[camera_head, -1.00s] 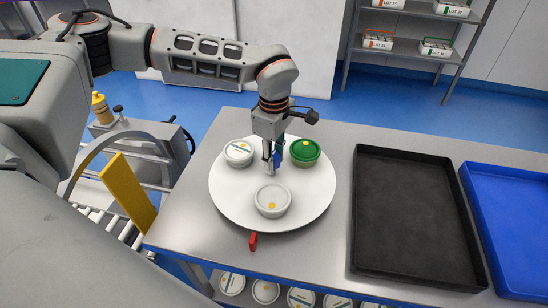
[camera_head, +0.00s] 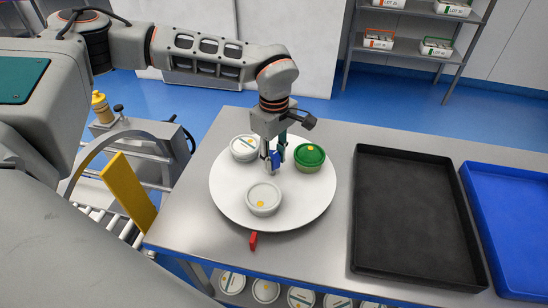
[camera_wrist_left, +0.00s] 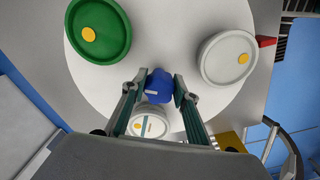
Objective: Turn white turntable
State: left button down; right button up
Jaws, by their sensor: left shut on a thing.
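The white turntable (camera_head: 308,200) lies on the grey metal table. It carries a green tub (camera_head: 310,158) at right, a plain white-lidded tub (camera_head: 263,199) with a yellow dot at front, and a striped white tub (camera_head: 244,147) at back left. My left gripper (camera_head: 273,163) points down at the turntable's middle. It is shut on a blue knob (camera_wrist_left: 158,84), which shows between its fingers in the left wrist view. In that view the striped tub (camera_wrist_left: 152,120) is partly hidden behind the gripper. My right gripper is not in view.
A red pointer (camera_head: 253,241) sits at the turntable's front edge. A black tray (camera_head: 412,235) and a blue tray (camera_head: 515,225) lie empty to the right. More tubs (camera_head: 265,290) stand below the table. A shelf (camera_head: 410,50) stands behind.

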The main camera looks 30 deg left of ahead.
pick_arm(q)
jog(key=shift+r, duration=0.1)
jog(key=c, duration=1.6)
grip_release()
jog(key=shift+o, duration=0.2)
notch_tip(320, 180, up, 12)
